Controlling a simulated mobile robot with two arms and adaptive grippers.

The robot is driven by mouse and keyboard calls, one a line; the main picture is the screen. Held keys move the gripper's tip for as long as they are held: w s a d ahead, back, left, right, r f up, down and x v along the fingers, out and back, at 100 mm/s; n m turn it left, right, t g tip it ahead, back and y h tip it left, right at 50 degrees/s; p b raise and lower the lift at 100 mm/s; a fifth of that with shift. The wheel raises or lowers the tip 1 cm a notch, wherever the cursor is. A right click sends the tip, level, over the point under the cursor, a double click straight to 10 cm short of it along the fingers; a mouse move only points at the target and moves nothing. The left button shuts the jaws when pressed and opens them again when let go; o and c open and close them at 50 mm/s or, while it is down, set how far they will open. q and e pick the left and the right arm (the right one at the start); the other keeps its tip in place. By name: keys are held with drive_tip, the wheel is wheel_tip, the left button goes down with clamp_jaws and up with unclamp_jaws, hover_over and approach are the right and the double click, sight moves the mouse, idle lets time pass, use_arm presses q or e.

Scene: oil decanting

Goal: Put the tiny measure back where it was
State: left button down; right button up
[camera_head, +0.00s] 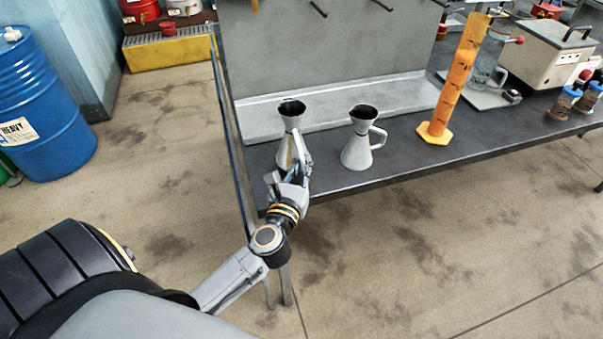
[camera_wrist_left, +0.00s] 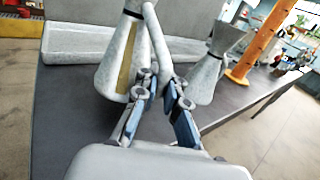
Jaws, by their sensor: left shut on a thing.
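A small grey metal measure (camera_head: 284,151) with a flared dark mouth and a yellowish strip is at the left end of the dark bench. Its body also shows in the left wrist view (camera_wrist_left: 115,68). My left gripper (camera_head: 300,168) is shut on its handle, on the near right side. In the left wrist view the two fingers (camera_wrist_left: 158,84) close around the handle's lower part. The measure is upright; I cannot tell whether its base touches the bench. A second grey measure (camera_head: 356,152) stands just right of it, its handle to the right. My right gripper is not in view.
The dark bench top (camera_head: 400,160) is clear between the second measure and an orange graduated cylinder (camera_head: 452,88). A low grey ledge (camera_head: 390,98) and upright panel stand behind. A glass jug (camera_head: 488,68) is farther right. A blue drum (camera_head: 40,105) stands on the floor at left.

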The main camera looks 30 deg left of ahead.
use_arm(q)
drive_tip(key=f, duration=0.3)
drive_tip(key=shift+w+a+f+b, duration=0.1)
drive_tip(key=shift+a+f+b, duration=0.15)
drive_tip(key=shift+b, duration=0.15)
drive_tip(key=shift+f, duration=0.25)
drive_tip(key=c, duration=1.4)
unclamp_jaws()
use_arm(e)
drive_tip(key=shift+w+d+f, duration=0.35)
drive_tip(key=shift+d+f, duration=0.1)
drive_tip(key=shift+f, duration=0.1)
use_arm(q)
drive_tip(key=shift+r, duration=0.1)
drive_tip(key=shift+r, duration=0.25)
drive_tip(key=shift+b+v, duration=1.75)
drive_tip(key=shift+v, duration=4.3)
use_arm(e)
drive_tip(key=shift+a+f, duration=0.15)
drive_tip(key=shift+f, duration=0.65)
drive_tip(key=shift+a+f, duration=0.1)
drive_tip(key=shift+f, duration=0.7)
